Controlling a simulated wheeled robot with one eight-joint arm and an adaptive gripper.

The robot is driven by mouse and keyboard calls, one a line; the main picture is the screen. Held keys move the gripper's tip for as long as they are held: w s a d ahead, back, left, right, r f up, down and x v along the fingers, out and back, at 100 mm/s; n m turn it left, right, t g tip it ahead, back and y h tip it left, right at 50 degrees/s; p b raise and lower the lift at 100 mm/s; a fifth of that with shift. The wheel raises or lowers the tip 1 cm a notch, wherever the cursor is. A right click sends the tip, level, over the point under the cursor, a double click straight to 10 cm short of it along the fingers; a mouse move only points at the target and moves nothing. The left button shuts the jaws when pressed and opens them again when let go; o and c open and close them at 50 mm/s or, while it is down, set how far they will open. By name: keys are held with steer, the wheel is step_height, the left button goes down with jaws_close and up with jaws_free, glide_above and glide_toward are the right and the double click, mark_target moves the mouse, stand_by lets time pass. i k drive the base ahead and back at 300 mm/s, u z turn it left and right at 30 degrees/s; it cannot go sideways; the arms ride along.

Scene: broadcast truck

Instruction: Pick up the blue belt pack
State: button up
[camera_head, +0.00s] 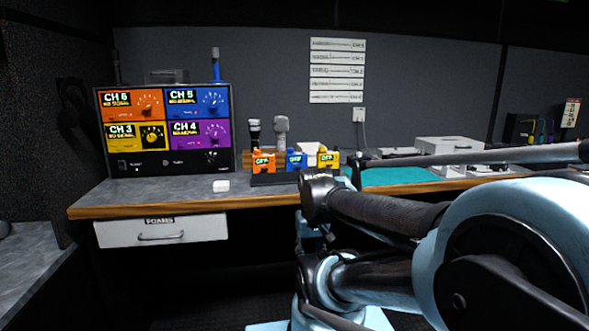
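The blue belt pack (295,162) stands upright in a dark rack (275,180) on the counter, between an orange belt pack (263,164) and a yellow belt pack (328,159). Each pack has a small lit display. My arm's links fill the lower right of the view, in front of the counter and to the right of the blue pack. I cannot make out my gripper's fingers in this view. Nothing visible touches the blue belt pack.
A four-colour intercom panel (165,130) stands at the left of the counter (150,195). Two microphone-like objects (281,130) stand behind the rack. A teal mat (395,177) lies to the right. A drawer (162,231) hangs below.

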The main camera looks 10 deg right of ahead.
mark_target(296, 158)
steer(key=u, duration=1.55)
steer(key=k, duration=1.25)
steer(key=z, duration=1.5)
steer(key=i, duration=1)
